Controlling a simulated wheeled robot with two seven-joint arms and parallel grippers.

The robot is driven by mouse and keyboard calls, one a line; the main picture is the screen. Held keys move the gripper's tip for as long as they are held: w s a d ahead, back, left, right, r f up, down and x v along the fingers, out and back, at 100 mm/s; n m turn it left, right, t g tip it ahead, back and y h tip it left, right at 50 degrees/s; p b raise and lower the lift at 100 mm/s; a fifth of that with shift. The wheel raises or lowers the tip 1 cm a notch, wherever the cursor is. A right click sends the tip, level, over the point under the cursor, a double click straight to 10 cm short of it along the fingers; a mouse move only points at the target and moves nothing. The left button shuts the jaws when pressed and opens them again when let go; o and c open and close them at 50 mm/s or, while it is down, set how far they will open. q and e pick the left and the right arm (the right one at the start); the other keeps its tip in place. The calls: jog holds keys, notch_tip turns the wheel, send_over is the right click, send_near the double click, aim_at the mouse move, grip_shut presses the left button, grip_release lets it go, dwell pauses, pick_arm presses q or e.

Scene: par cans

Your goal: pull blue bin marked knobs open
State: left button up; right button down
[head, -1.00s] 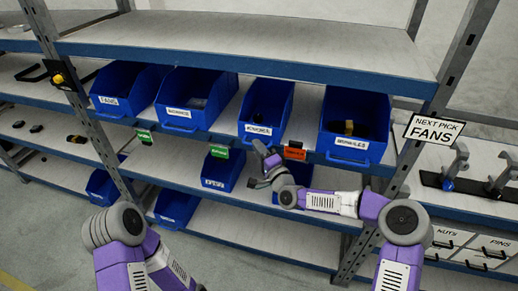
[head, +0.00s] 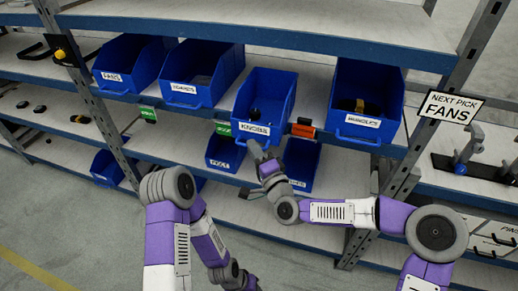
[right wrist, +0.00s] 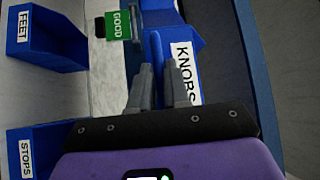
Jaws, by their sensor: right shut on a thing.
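The blue bin marked KNOBS (head: 270,88) is on the middle shelf, its front sticking out past the shelf edge and past the neighbouring bins. A dark item lies inside it. My right gripper (head: 260,152) is at the bin's front, just below its label. In the right wrist view my right gripper (right wrist: 160,88) has its fingers on either side of the bin's blue front handle (right wrist: 157,50), shut on it. The KNOBS label (right wrist: 185,72) is beside the fingers. My left arm shows at lower left, but its gripper is out of view.
Blue bins marked FANS (head: 128,62) and HANDLES (head: 372,92) stand on the same shelf, with another between FANS and KNOBS. Bins marked FEET (right wrist: 45,35) and STOPS (right wrist: 45,140) are on the shelf below. A NEXT PICK FANS sign (head: 451,106) stands at right.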

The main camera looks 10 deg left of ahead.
jog(key=c, duration=1.2)
grip_release()
jog(key=shift+o, duration=0.2)
jog(key=r+v, duration=0.1)
jog(key=v, duration=0.6)
jog(key=shift+s+d+f+p, duration=0.2)
jog(key=shift+f+p, duration=0.15)
jog(key=shift+f, duration=0.15)
jog(key=s+d+f+n+g+h+p, duration=0.1)
jog(key=s+d+f+n+g+h, duration=0.2)
jog(key=f, duration=0.8)
jog(key=s+d+f+g+h, duration=0.2)
jog(key=d+f+g, duration=0.2)
jog(key=f, duration=0.8)
jog(key=s+d+f+n+g+h+p, duration=0.1)
jog(key=s+d+f+n+g+h, duration=0.1)
jog(key=s+d+f+g, duration=0.5)
jog(key=s+d+f+h, duration=0.1)
jog(key=s+d+f, duration=0.4)
jog(key=s, duration=0.4)
jog(key=shift+d+f+n+h, duration=0.3)
jog(key=shift+f+n, duration=0.1)
jog(key=shift+f, duration=0.35)
